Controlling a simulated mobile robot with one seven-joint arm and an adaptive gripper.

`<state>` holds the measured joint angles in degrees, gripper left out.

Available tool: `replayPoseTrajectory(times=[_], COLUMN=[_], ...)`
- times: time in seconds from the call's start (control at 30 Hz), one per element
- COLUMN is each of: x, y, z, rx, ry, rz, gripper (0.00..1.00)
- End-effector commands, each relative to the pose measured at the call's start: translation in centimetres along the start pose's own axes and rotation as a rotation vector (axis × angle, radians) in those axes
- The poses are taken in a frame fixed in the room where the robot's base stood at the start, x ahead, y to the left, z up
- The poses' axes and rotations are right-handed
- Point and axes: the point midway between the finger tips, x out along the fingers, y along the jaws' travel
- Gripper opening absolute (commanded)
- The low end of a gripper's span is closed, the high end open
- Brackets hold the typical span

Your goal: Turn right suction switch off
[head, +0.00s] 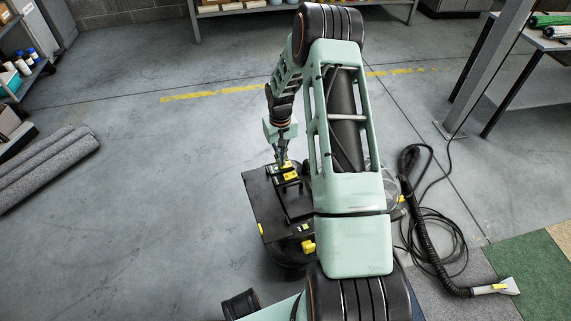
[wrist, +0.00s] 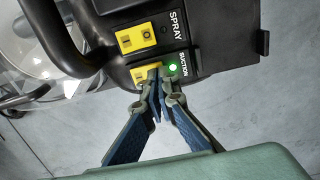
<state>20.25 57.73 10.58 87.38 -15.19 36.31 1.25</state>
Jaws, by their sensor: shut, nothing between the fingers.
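The yellow suction switch (wrist: 143,74) sits on the dark panel of the machine, beside the word SUCTION and a lit green lamp (wrist: 173,68). My gripper (wrist: 159,80) is shut and empty, with its tips at the right part of this switch. The tips hide part of the switch, and I cannot tell whether they touch it. The yellow spray switch (wrist: 136,38) is above it in the wrist view, beside the word SPRAY. In the head view, my gripper (head: 283,158) reaches down to the black machine (head: 262,207) near its yellow switches (head: 290,169).
A black curved handle (wrist: 52,42) and a clear round part (wrist: 22,60) are at the left in the wrist view. In the head view, a black hose (head: 428,246) and coiled cable lie right of the machine. A rolled grey carpet (head: 45,165) lies left. The floor between is clear.

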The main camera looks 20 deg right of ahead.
Motion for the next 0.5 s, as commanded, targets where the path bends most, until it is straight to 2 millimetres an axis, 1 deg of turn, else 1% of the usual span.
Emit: replayPoseTrajectory(times=[0.5], x=[1.13], y=[0.0], z=[-0.03], rx=[0.0], ry=[0.001], rz=[0.0], gripper=[0.0])
